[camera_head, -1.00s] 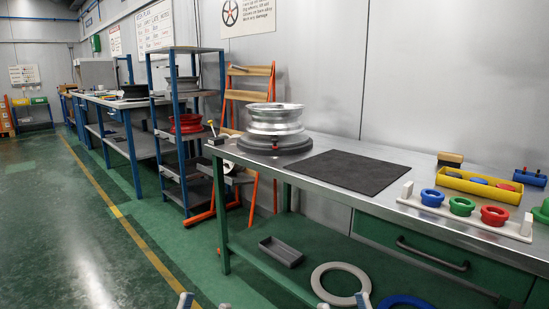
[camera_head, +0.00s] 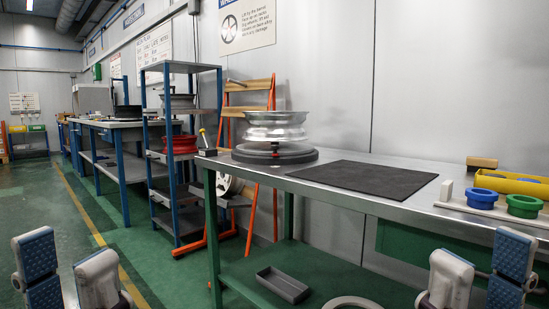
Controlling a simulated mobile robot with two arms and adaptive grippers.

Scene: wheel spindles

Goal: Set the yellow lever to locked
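The lever (camera_head: 204,138) is small, with a yellow tip on a thin shaft. It rises from a dark block (camera_head: 207,152) at the left end of the steel workbench (camera_head: 330,183), leaning slightly left. Whether it stands at locked cannot be read at this size. Just right of it, a silver wheel rim (camera_head: 276,128) stands over a dark round base (camera_head: 275,154). My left gripper (camera_head: 69,278) is open and empty at the lower left, apart from the lever. My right gripper (camera_head: 480,275) is open and empty at the lower right, in front of the bench.
A black mat (camera_head: 364,180) lies on the bench. A blue shelf (camera_head: 181,150) stands behind left. A grey tray (camera_head: 283,285) sits low under the bench.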

